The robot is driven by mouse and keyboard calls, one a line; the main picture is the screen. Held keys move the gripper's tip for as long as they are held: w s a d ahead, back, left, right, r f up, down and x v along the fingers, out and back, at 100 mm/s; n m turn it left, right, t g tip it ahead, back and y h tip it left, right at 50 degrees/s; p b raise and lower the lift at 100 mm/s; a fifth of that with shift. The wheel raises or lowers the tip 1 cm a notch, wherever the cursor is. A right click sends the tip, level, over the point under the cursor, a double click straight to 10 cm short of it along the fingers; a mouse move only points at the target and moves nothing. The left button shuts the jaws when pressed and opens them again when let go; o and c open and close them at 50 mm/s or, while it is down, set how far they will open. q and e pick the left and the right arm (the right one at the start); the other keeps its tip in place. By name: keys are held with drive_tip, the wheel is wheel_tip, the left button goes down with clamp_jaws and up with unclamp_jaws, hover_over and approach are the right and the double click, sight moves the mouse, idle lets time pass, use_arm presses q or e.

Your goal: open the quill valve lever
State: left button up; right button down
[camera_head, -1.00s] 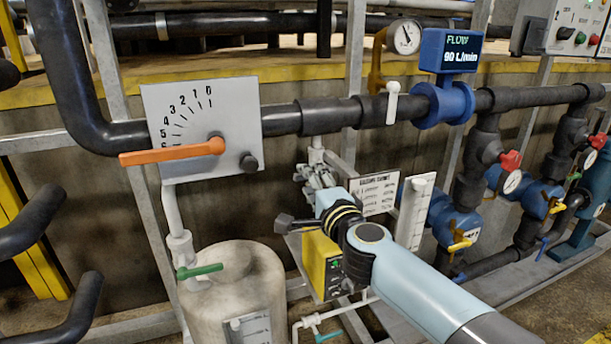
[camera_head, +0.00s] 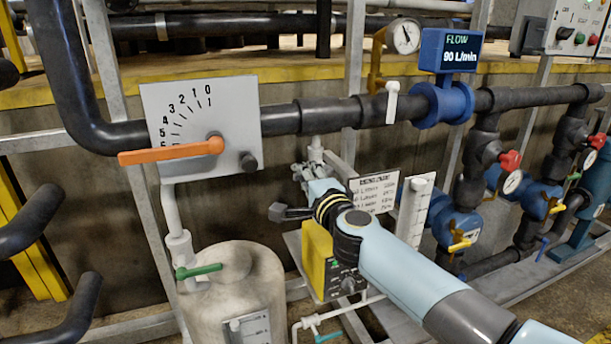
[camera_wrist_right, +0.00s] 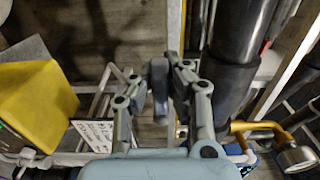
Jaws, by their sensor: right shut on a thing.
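My right gripper (camera_head: 313,172) is under the black main pipe (camera_head: 330,114), beside the white vertical pipe (camera_head: 316,149) that hangs from it. In the right wrist view my right gripper (camera_wrist_right: 160,85) has its grey jointed fingers on both sides of a dark grey lever-like piece (camera_wrist_right: 159,75), taken to be the quill valve lever, and is shut on it. In the head view the lever is hidden among the fingers and cannot be made out. My left gripper is not in view.
A yellow box (camera_head: 318,260) stands just below my right wrist, with a text sign (camera_head: 376,192) to its right. A scale plate (camera_head: 230,100) with an orange lever (camera_head: 172,152) is at the left, above a pale tank (camera_head: 240,285). A flow meter reads 90 L/min (camera_head: 451,50).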

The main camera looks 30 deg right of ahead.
drive_tip(key=shift+f, duration=0.2)
idle(0.3)
drive_tip(key=shift+f+n, duration=0.4)
drive_tip(key=shift+n, duration=0.5)
drive_tip(key=s+d+f+n+p, duration=0.1)
drive_tip(key=d+f+n+p, duration=0.3)
drive_tip(key=n, duration=1.2)
drive_tip(key=shift+s+d+f+p, duration=0.3)
drive_tip(key=shift+d+p, duration=0.15)
drive_tip(key=shift+p, duration=0.5)
drive_tip(key=c, duration=1.6)
unclamp_jaws()
drive_tip(key=o, duration=0.3)
drive_tip(key=shift+w+d+r, duration=0.1)
drive_tip(key=shift+w+r, duration=0.05)
drive_tip(key=shift+r, duration=0.1)
